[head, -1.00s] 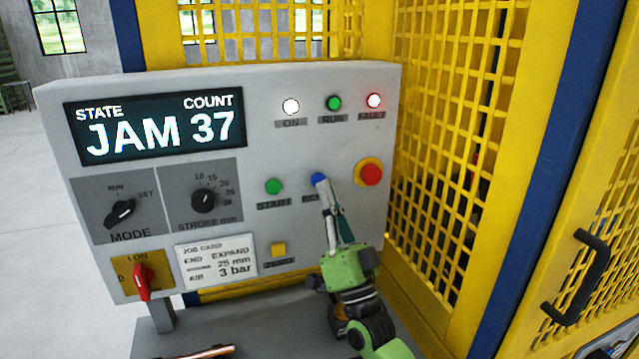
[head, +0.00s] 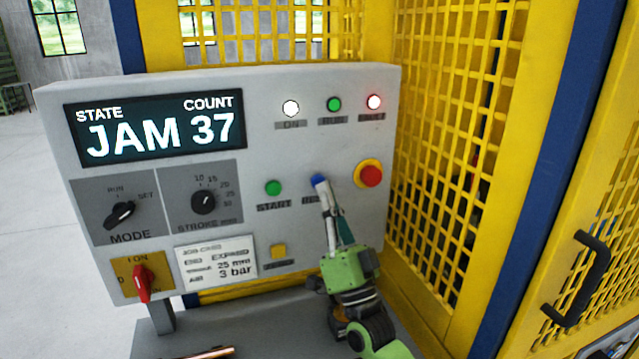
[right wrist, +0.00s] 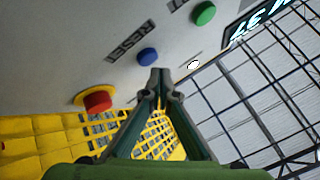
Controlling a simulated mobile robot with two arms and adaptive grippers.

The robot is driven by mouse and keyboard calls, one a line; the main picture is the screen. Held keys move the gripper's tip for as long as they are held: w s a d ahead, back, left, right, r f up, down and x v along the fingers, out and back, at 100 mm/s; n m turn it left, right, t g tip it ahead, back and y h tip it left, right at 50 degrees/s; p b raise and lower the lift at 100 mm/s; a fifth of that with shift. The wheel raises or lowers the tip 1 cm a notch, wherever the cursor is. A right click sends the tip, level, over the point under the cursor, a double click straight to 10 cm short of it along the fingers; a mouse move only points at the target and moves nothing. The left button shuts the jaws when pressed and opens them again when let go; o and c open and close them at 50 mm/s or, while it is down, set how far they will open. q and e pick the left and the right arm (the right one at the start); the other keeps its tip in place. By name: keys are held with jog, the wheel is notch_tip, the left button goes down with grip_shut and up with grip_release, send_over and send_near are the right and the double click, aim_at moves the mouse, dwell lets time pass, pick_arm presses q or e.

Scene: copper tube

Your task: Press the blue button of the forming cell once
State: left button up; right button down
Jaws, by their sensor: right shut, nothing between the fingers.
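The blue button (head: 318,180) is on the grey panel of the forming cell, right of the green START button (head: 273,188). My right gripper (head: 323,189) is shut and empty, and its fingertips overlap the lower edge of the blue button in the head view. In the right wrist view the blue button (right wrist: 148,56), labelled RESET, lies just beyond the closed fingertips (right wrist: 161,76) and slightly left of them. I cannot tell whether they touch. The display (head: 158,127) reads STATE JAM, COUNT 37. My left gripper is not in view.
A red stop button on a yellow ring (head: 370,175) is close on the right. A yellow button (head: 279,250) is below. The red lamp (head: 374,102) is lit. Yellow mesh guarding (head: 450,150) stands right of the panel.

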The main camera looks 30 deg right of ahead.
jog(key=shift+w, duration=0.1)
dwell(0.3)
jog(key=shift+w+d, duration=0.1)
jog(key=shift+w, duration=0.25)
jog(key=shift+w+d, duration=0.1)
jog(key=shift+w, duration=0.25)
dwell(0.6)
jog(key=shift+s, duration=0.2)
jog(key=shift+s+a, duration=0.25)
jog(key=shift+s, duration=0.35)
jog(key=s, duration=0.2)
jog(key=s+a+p, duration=0.1)
jog(key=s, duration=0.2)
dwell(0.4)
